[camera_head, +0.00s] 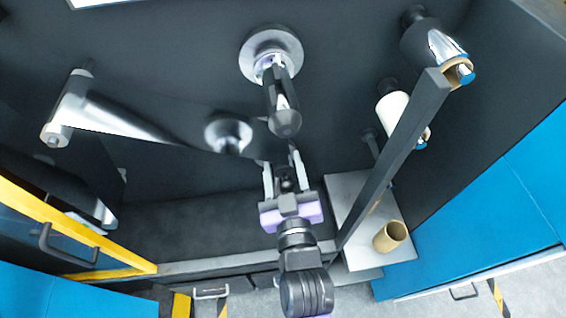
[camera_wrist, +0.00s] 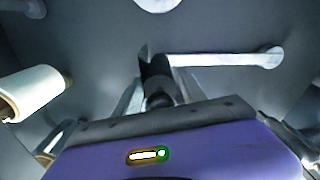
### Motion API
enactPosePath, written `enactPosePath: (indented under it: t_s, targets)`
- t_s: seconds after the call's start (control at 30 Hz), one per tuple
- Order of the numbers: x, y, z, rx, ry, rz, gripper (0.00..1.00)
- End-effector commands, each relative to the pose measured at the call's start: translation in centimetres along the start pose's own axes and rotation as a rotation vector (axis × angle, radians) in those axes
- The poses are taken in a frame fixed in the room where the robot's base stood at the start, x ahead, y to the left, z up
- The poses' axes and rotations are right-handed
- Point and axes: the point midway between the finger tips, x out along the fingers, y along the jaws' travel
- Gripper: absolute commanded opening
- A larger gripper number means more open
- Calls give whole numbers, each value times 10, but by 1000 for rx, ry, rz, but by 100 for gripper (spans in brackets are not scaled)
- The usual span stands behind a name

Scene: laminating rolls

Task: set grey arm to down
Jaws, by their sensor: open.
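A slim light-grey arm (camera_wrist: 222,60) lies nearly level across the wrist view. It runs from close to my gripper's fingertips to a rounded end at the right. I take this to be the grey arm. I cannot make it out in the head view, where my gripper (camera_head: 283,168) and a dark sheet cover that part of the panel. My gripper also shows in the wrist view (camera_wrist: 158,75), open, its fingers pointing at the panel. A dark peg-like shape stands between the fingers. I cannot tell whether they touch it or whether it belongs to the arm.
A black spindle on a round flange (camera_head: 272,50) juts out just above my gripper. A white roll (camera_head: 393,108) and a slanted dark bar (camera_head: 395,150) are at right. A dark sheet (camera_head: 160,115) spans the left.

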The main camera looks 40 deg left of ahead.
Motion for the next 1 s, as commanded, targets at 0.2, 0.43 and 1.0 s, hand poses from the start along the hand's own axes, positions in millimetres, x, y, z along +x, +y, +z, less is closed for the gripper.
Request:
enactPosePath:
  t_s: [0.2, 0.43, 1.0]
  targets:
    - [0, 0, 0, 0, 0, 0, 48]
    - [0, 0, 0, 1, 0, 0, 5]
    - [0, 0, 0, 1, 0, 0, 0]
